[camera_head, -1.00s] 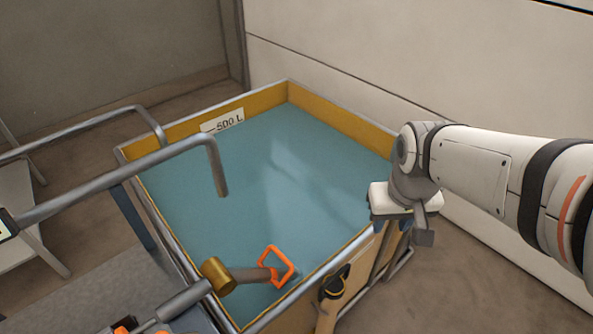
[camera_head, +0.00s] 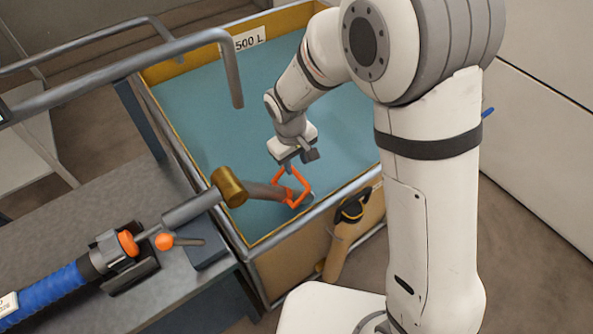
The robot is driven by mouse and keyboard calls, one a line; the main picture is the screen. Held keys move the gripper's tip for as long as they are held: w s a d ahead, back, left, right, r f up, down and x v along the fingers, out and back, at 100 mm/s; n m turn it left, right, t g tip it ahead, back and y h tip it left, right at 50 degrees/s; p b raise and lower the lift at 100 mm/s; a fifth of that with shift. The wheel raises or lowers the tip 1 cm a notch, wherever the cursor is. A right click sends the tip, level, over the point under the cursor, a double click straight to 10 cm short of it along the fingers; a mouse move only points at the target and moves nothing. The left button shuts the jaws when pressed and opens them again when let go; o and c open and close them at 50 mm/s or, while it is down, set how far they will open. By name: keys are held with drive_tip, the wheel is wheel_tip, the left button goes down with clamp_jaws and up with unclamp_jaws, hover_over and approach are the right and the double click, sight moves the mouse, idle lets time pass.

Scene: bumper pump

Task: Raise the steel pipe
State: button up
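A short steel pipe (camera_head: 264,190) runs from a brass coupling (camera_head: 229,187) out over the yellow-walled tank (camera_head: 357,185). Its far end dips down towards the blue-green water. An orange loop handle (camera_head: 305,186) stands at that end. My gripper (camera_head: 289,165) points down over the tank, right at the top of the orange handle. The fingers are small and partly merge with the handle, so I cannot tell whether they are around it or closed on it.
Bent grey pipes (camera_head: 237,80) reach over the tank's left side. A grey bench (camera_head: 90,185) carries a blue hose (camera_head: 50,290) and a small orange-knobbed lever (camera_head: 165,241). A black-and-tan device (camera_head: 350,212) hangs on the tank's front. Walls stand behind and to the right.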

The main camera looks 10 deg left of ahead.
sight(298, 174)
drive_tip(key=shift+w+d+f, duration=0.1)
drive_tip(key=shift+d+f, duration=0.05)
drive_tip(key=shift+f, duration=1)
drive_tip(key=shift+w+d+f, duration=0.1)
drive_tip(key=shift+f, duration=1)
drive_tip(key=shift+c, duration=0.2)
clamp_jaws()
